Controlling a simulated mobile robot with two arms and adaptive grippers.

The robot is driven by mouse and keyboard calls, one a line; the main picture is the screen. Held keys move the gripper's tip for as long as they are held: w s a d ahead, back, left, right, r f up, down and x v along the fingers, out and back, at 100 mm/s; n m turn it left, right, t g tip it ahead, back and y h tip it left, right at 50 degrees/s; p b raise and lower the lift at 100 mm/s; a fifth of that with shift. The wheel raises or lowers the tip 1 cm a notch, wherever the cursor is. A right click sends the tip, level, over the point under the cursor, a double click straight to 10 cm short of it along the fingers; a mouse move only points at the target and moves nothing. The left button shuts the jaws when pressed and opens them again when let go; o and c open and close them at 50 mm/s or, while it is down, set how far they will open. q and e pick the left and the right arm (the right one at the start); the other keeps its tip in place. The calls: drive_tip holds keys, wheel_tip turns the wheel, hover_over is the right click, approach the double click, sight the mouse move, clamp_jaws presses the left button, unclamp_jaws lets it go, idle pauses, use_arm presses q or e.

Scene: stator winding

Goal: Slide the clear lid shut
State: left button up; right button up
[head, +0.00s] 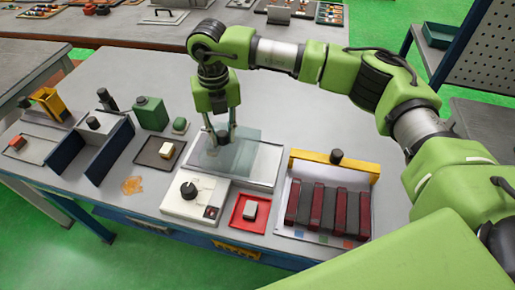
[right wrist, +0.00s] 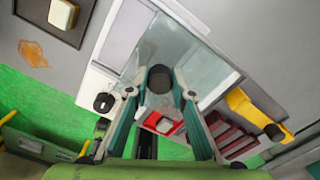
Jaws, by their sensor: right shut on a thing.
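The clear lid (head: 243,160) is a see-through pane in the middle of the table. It lies over part of a pale tray (head: 273,165), whose right part shows no lid tint. My right gripper (head: 222,138) points straight down at the lid and is shut on its dark round knob. In the right wrist view the knob (right wrist: 160,79) sits between the two fingertips, with the clear pane (right wrist: 140,40) around it. The exact lid edges are hard to make out. My left gripper is in neither view.
A white box with a black knob (head: 189,190) and a red tray (head: 236,222) stand just in front. A yellow-handled rack of dark red and black bars (head: 330,210) is at right. A dark tray with a pale block (head: 166,150) is at left.

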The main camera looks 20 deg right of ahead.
drive_tip(key=shift+w+a+f+b, duration=0.1)
drive_tip(key=shift+w+a+b, duration=0.1)
drive_tip(key=shift+w+a, duration=0.4)
drive_tip(key=shift+w+a+f+b, duration=0.1)
drive_tip(key=shift+w+a+b, duration=0.15)
drive_tip(key=shift+a, duration=0.6)
drive_tip(key=shift+w+a+f+b, duration=0.1)
drive_tip(key=shift+w+a+b, duration=0.1)
drive_tip(key=shift+w+a, duration=0.4)
drive_tip(key=o, duration=0.8)
drive_tip(key=shift+a, duration=0.2)
drive_tip(key=shift+r, duration=0.15)
drive_tip(key=shift+w+r+p, duration=0.1)
drive_tip(key=shift+r+p, duration=0.5)
drive_tip(key=shift+r, duration=0.3)
drive_tip(key=shift+r+p, duration=1)
drive_tip(key=shift+r, duration=1.2)
